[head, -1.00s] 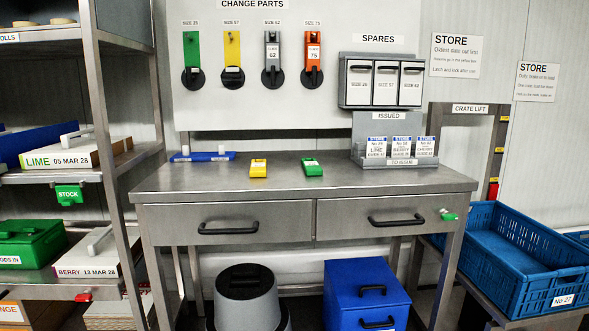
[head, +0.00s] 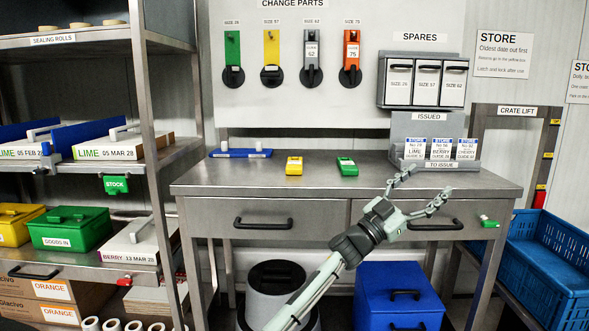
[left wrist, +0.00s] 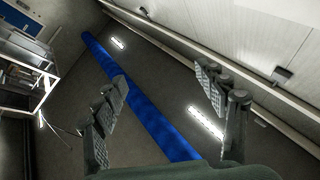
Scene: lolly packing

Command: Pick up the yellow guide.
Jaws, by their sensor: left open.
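A yellow part (head: 271,50) hangs on the back board under the label SIZE 57, with a black round base. A small yellow block (head: 294,166) lies on the steel bench (head: 230,180), left of a small green block (head: 347,167). I cannot tell from the pictures which yellow piece is the guide. My left gripper (head: 424,186) is open and empty, in front of the bench's right half, well right of both yellow pieces. In the left wrist view its fingers (left wrist: 163,88) are spread over floor and a blue strip. My right gripper is not in view.
Green (head: 233,50), grey (head: 312,50) and orange (head: 351,50) parts hang beside the yellow one. A blue piece (head: 240,153) lies at the bench's back left. The ISSUED card holder (head: 437,164) stands back right. Stock shelves (head: 150,120) stand left, a blue crate (head: 550,260) right.

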